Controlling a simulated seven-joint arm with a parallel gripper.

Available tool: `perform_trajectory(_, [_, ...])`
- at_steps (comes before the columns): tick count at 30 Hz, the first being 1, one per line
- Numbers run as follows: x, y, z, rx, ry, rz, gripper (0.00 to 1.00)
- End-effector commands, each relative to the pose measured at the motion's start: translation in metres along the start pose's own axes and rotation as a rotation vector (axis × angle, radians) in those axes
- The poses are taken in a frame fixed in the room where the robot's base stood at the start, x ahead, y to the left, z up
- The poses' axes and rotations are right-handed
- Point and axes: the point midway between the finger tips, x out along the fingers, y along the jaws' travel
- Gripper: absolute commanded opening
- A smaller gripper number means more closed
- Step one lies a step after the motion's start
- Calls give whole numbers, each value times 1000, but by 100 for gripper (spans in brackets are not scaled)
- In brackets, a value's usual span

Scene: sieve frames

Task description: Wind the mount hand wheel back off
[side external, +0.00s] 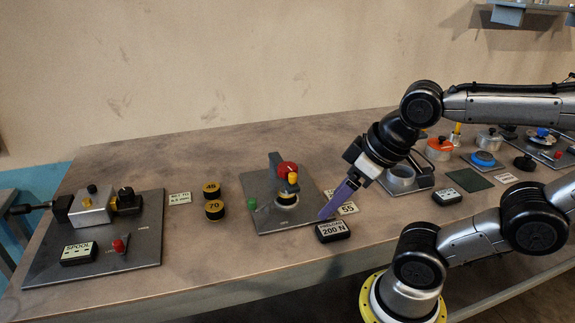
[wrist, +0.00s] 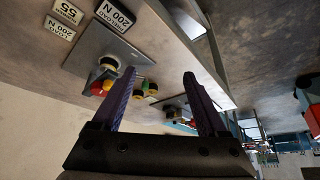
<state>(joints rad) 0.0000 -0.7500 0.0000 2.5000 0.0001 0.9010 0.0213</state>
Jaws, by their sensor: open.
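A red wheel-like knob (side external: 287,169), which I take for the mount hand wheel, sits on the upright of a grey plate (side external: 262,218) in mid-bench. A yellow-topped post (side external: 292,180) stands against it and partly hides it. A round base lies below, and a green knob (side external: 252,203) is at the plate's left. My gripper (side external: 326,214), with purple fingers, is right of the plate, above the 200 N block (side external: 333,231), apart from the wheel. In the wrist view my gripper (wrist: 161,73) is open and empty; the red part (wrist: 108,64) shows beside the left finger.
Black discs marked 45 and 70 (side external: 213,199) stand left of the plate. Farther left is the spool plate (side external: 130,255). More fixtures fill the right. Bare bench lies in front of the middle plate.

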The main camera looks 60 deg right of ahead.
Motion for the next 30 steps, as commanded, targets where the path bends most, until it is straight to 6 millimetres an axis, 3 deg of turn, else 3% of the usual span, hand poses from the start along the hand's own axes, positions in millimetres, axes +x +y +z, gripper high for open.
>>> perform_trajectory(4, [-4,0,4,143,-29,3,94])
perform_trajectory(8, [-24,0,-14,364,-47,12,94])
perform_trajectory(13, [-46,10,-59,729,-111,68,94])
perform_trajectory(18, [-54,32,-112,1101,-182,165,94])
perform_trajectory(24, [-40,73,-169,1451,-251,293,94])
perform_trajectory(30, [-7,120,-200,1607,-307,378,94])
